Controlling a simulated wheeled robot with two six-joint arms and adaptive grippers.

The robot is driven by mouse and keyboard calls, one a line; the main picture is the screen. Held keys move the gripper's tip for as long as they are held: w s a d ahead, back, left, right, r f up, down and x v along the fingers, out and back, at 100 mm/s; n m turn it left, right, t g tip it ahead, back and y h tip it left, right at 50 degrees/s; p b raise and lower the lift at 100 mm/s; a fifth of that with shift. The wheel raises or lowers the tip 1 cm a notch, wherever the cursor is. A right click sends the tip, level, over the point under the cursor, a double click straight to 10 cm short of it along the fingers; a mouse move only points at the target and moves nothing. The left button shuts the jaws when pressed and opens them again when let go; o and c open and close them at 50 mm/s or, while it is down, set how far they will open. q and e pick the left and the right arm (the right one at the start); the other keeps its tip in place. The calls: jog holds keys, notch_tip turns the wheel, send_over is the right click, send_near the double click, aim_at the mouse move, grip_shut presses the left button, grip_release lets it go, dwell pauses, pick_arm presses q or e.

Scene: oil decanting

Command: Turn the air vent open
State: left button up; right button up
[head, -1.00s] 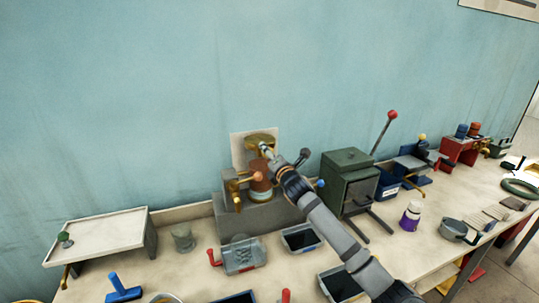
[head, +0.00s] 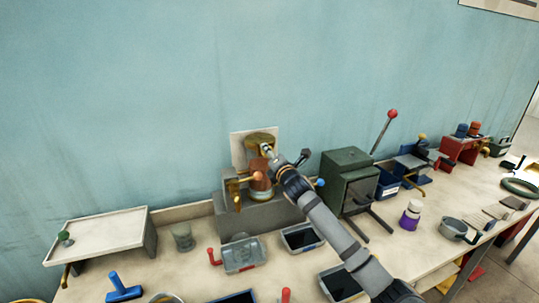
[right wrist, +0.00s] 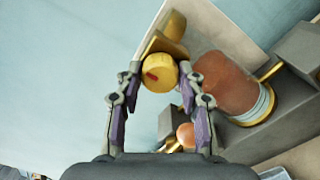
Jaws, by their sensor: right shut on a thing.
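The air vent shows in the right wrist view as a round yellow knob (right wrist: 160,66) with a small red mark on its face. My right gripper (right wrist: 158,80) has its two fingertips closed on either side of this knob. A brass part (right wrist: 175,27) lies behind the knob. Next to it is the copper-coloured vessel (right wrist: 222,83). In the head view my right gripper (head: 268,153) reaches the brass top (head: 259,140) of the apparatus on the grey block (head: 285,213); the knob is mostly hidden there. My left gripper is not in view.
A brass tap (head: 234,194) sits left of the vessel. A green metal box (head: 345,180) with a red-knobbed lever stands close right of my arm. A clear box with a red handle (head: 242,254) and dark-filled trays (head: 301,238) lie in front. A raised tray (head: 100,236) stands left.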

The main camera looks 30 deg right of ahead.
jog(key=shift+m+b, duration=1.7)
jog(key=shift+m, duration=6.9)
jog(key=o, duration=1.2)
jog(key=shift+f, duration=0.1)
